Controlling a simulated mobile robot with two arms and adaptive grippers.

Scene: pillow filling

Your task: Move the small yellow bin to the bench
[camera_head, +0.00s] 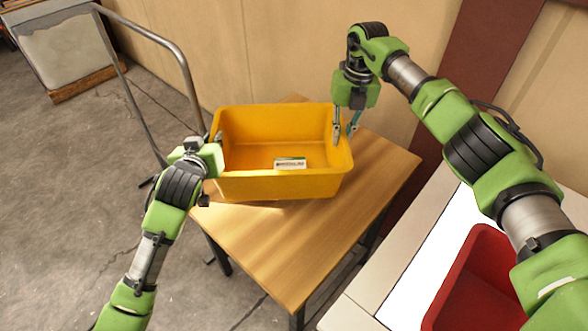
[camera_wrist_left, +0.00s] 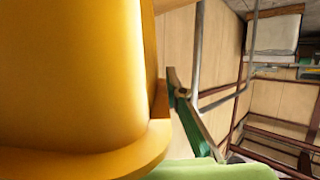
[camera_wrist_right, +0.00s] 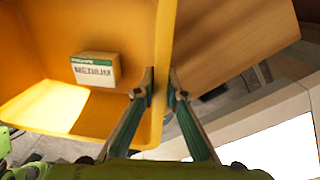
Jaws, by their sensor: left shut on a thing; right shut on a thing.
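The small yellow bin (camera_head: 280,186) is upright at the wooden bench (camera_head: 290,240); whether it rests on the top or hangs just above it I cannot tell. My left gripper (camera_head: 216,140) is shut on the bin's left wall; in the left wrist view the yellow bin (camera_wrist_left: 70,80) fills the left side and hides one finger. My right gripper (camera_head: 345,130) is shut on the bin's right wall, and its fingers straddle that wall in the right wrist view (camera_wrist_right: 160,95).
A red bin (camera_head: 480,285) stands on a white-topped table (camera_head: 420,265) at the lower right. A metal-railed cart (camera_head: 185,70) is behind on the left. A wall runs behind the bench. The front of the bench top is clear.

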